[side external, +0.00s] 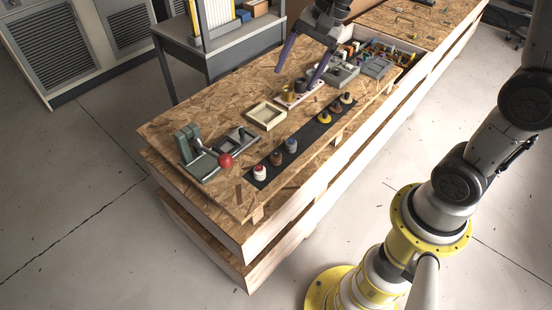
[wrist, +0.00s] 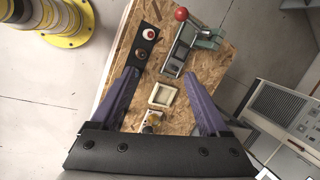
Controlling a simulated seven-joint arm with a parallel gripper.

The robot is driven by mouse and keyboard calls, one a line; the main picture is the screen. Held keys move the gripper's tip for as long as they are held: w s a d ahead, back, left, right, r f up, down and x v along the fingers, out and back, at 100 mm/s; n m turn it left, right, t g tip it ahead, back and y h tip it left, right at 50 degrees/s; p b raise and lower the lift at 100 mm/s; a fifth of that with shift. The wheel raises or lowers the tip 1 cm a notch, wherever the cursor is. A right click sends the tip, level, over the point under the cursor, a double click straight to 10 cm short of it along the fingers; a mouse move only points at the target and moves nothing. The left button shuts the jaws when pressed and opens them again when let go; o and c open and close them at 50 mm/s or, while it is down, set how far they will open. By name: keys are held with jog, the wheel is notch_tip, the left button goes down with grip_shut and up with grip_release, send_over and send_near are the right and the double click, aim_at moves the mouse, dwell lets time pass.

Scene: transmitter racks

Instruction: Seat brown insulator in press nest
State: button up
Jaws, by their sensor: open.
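The brown insulator (side external: 276,158) stands on a dark strip (side external: 309,142), between a white-and-red insulator (side external: 260,173) and a grey-blue one (side external: 291,146). It also shows in the wrist view (wrist: 141,53), near the left fingertip in the picture but apart from it. The green press (side external: 187,142) with a red-knobbed lever (side external: 225,160) stands at the board's left end; it shows at the top of the wrist view (wrist: 202,38). Its nest cannot be made out clearly.
An empty cream tray (side external: 266,115) lies between press and pink block. Grey trays (side external: 343,75) and a bin of coloured parts (side external: 378,53) lie beyond. The board's front left corner is bare.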

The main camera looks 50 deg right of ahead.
jog(key=w+d+f+m+g+y, duration=0.1)
jog(key=w+d+f+m, duration=0.15)
jog(key=f, duration=0.25)
jog(key=w+d+f+m+g, duration=0.1)
jog(key=w+f, duration=0.2)
jog(key=f, duration=0.3)
jog(key=g, duration=0.1)
send_near(276, 153)
jog(key=shift+m+y, duration=0.3)
jog(key=shift+m, duration=0.15)
jog(key=x, duration=0.5)
jog(key=shift+s+d, duration=0.1)
jog(key=shift+s, duration=0.25)
jog(key=shift+w+x, duration=0.15)
jog(key=shift+x, duration=1.2)
jog(key=shift+w+x, duration=0.15)
jog(key=shift+x, duration=1.2)
jog(key=shift+d, duration=0.1)
grip_shut()
